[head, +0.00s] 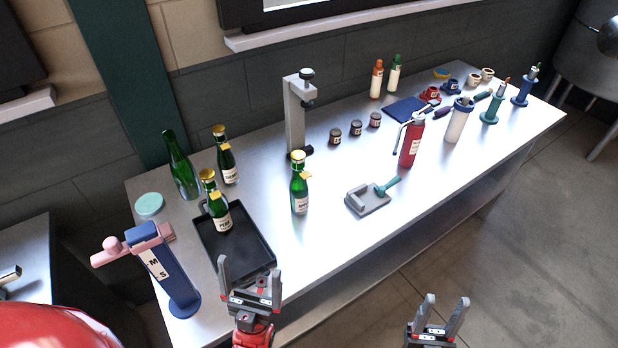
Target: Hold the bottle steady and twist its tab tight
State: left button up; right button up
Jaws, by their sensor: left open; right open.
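Several green bottles stand on the steel table. One bottle with a gold top and a yellow tab (299,186) stands alone near the middle of the left half. Another tabbed bottle (217,206) stands at the black tray, and a third (226,158) stands behind it. Which one the task means, I cannot tell. My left gripper (250,272) is open and empty, fingers up, just in front of the black tray and below the bottles in the picture. My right gripper (444,312) is open and empty, over the floor in front of the table, apart from every bottle.
The black tray (249,264) has bare room at its front. A dark green bottle without a gold top (181,168), a blue and pink stand (168,268), a grey press stand (295,118), a tamper base (368,200) and a red bottle (411,144) stand around.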

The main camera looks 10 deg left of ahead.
aim_at(305, 175)
jog(key=l+u, duration=0.4)
jog(key=k+l+u, duration=0.2)
jog(key=l+u, duration=0.25)
jog(key=l, duration=0.1)
